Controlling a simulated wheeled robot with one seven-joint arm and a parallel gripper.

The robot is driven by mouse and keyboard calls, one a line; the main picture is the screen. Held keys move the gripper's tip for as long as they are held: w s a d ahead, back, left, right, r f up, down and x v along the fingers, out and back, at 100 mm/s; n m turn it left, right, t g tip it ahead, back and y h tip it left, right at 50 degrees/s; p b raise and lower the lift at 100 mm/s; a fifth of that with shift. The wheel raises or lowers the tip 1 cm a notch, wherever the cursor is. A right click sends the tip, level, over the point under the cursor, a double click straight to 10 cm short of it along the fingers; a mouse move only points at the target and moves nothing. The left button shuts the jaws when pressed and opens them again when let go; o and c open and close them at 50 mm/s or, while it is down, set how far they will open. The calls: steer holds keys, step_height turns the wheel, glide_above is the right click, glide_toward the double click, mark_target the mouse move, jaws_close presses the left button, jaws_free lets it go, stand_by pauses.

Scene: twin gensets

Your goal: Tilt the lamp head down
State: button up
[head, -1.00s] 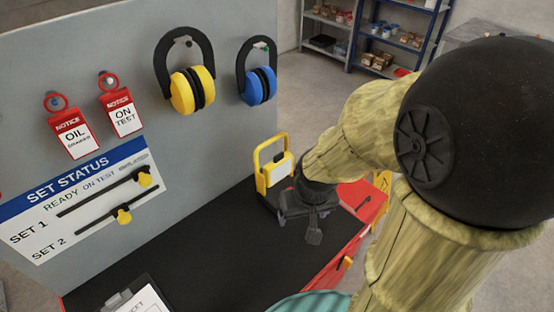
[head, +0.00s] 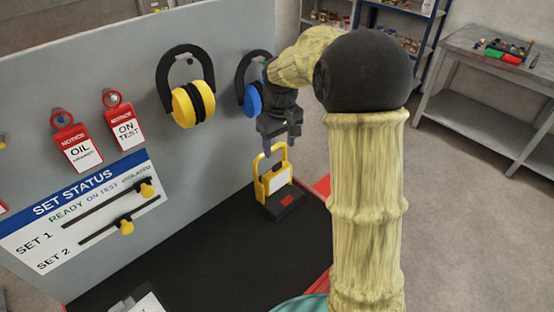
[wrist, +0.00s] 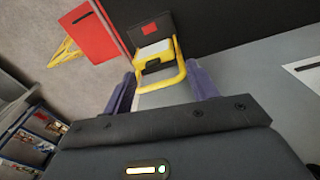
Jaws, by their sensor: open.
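The work lamp (head: 273,188) stands at the far end of the black bench top. It has a yellow frame and handle, a pale front panel (head: 279,180) and a dark base with a red patch (head: 286,202). Its head looks roughly upright, with the handle on top. It also shows in the wrist view (wrist: 157,50), where the yellow handle loop is nearest the fingers. My gripper (head: 281,150) is above the lamp, pointing down, open and empty. In the wrist view its two fingers (wrist: 163,88) are spread either side of the handle's near end; contact cannot be told.
The grey panel (head: 225,135) rises along the left, with yellow ear defenders (head: 190,104), blue ear defenders (head: 253,98) close behind my gripper, and notice tags. The black bench top (head: 205,245) before the lamp is mostly clear. A clipboard (head: 140,303) lies at the near end.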

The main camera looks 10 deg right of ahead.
step_height(320, 180, up, 3)
steer(key=n+p, duration=0.1)
steer(key=n, duration=0.1)
glide_above(277, 164)
steer(key=shift+r+g, duration=0.15)
steer(key=shift+g, duration=0.25)
step_height(277, 164, down, 18)
steer(key=p, duration=0.4)
steer(key=shift+r, duration=0.25)
jaws_close()
